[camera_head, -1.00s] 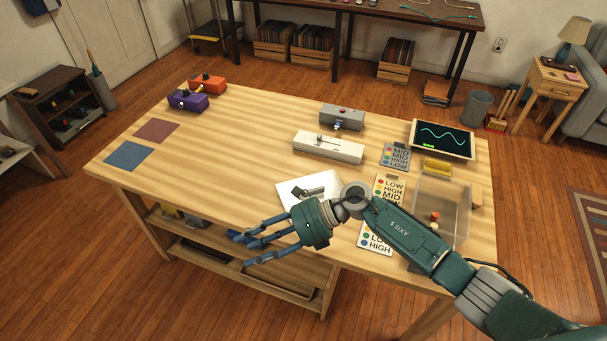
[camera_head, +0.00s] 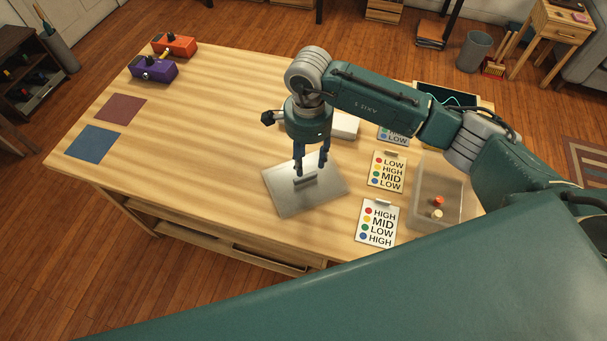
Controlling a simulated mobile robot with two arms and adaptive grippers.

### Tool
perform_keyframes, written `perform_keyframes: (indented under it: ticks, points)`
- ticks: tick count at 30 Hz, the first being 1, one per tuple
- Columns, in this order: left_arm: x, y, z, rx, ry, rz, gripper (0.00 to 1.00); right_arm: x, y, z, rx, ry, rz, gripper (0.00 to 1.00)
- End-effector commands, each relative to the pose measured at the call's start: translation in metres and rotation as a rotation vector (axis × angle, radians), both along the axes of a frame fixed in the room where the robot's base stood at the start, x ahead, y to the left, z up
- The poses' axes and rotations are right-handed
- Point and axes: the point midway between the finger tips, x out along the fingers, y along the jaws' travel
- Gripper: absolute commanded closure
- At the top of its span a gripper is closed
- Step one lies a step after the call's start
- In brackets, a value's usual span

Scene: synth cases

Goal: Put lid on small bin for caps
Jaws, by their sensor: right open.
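The lid (camera_head: 287,201), a flat grey square plate with a bar handle (camera_head: 305,180) in its middle, lies on the table. The small bin (camera_head: 455,211), a clear box, stands open at the table's right side. A red cap (camera_head: 438,201) and a cream cap (camera_head: 437,214) are inside it. My right gripper (camera_head: 311,168) is open and points down over the lid's handle. I cannot tell whether its fingertips touch the handle. My left gripper is not in view.
Colour-dot cards (camera_head: 376,222) lie between lid and bin. A white box (camera_head: 346,126) and a screen (camera_head: 447,97) are partly hidden behind my right arm. Purple (camera_head: 154,70) and orange (camera_head: 174,45) pedals stand far left.

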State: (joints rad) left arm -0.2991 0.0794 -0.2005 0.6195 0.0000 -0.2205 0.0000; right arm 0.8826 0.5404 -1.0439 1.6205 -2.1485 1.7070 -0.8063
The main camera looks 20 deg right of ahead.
Motion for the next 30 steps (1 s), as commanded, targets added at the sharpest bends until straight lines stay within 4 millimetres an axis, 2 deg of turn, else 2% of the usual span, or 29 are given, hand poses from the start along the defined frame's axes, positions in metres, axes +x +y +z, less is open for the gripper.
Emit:
perform_keyframes:
  ticks: [4,11,15,18,27,28,30]
  points:
    - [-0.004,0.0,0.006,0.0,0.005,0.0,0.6,-0.001,0.001,-0.02,0.003,0.003,-0.001,0.59]
    - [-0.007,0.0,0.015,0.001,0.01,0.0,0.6,0.0,0.002,-0.038,0.003,0.005,-0.002,0.59]
    - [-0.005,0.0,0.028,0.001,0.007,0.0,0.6,0.001,0.004,-0.059,0.004,0.006,-0.003,0.59]
    - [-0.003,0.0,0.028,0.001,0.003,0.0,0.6,0.002,0.004,-0.073,0.005,0.004,-0.002,0.59]
    - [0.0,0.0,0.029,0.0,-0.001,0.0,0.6,0.003,0.003,-0.081,0.004,-0.001,-0.001,0.59]
    - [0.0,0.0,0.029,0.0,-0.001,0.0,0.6,0.003,0.003,-0.081,0.004,-0.001,-0.001,0.61]
    - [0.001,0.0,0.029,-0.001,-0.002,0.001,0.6,0.003,0.003,-0.081,0.004,-0.001,-0.001,0.75]
